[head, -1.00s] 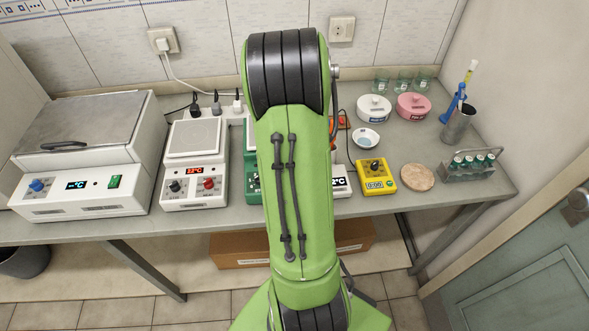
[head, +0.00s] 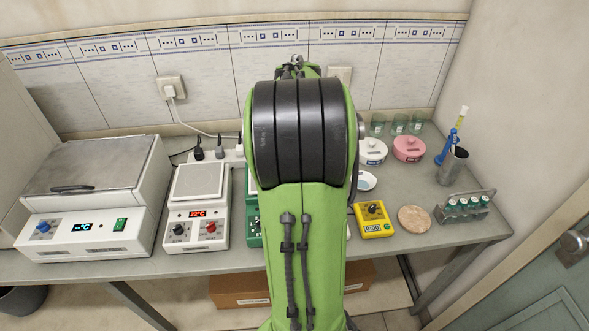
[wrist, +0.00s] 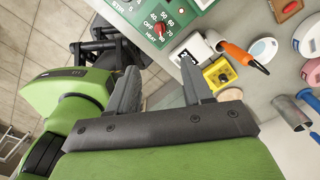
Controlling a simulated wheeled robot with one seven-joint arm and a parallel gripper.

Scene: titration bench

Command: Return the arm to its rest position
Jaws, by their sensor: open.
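My gripper (wrist: 158,68) shows in the wrist view with its two grey fingers apart and nothing between them. Past the fingers lie the front of a green hotplate (wrist: 178,18) and the bench edge, and they touch neither as far as I can see. In the head view my green arm stands up through the middle of the picture, its dark banded joint in front of the bench. The gripper itself is hidden there.
The bench (head: 390,245) holds a white bath with a lid (head: 90,185), a white hotplate (head: 198,205), a yellow timer (head: 373,220), a cork mat (head: 414,219), a tube rack (head: 466,208), and white and pink lidded pots (head: 408,149). A door (head: 545,285) stands at right.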

